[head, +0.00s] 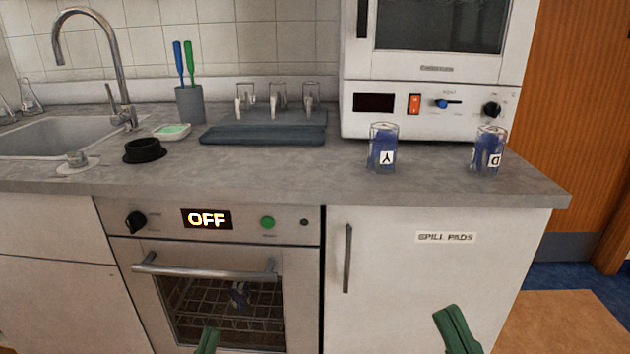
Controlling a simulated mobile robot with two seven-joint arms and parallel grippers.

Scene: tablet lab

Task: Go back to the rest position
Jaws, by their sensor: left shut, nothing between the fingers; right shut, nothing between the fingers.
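My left gripper (207,341) shows at the bottom edge, in front of the lower oven door. Only its green tip is in view, and it is shut and empty. My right gripper (457,330) shows at the bottom right, in front of the white cabinet door. Its green fingers are shut with nothing between them. Both grippers are well below the counter top and apart from each other. The rest of both arms is out of view.
A white appliance (430,95) stands behind. Open floor (560,325) lies at right.

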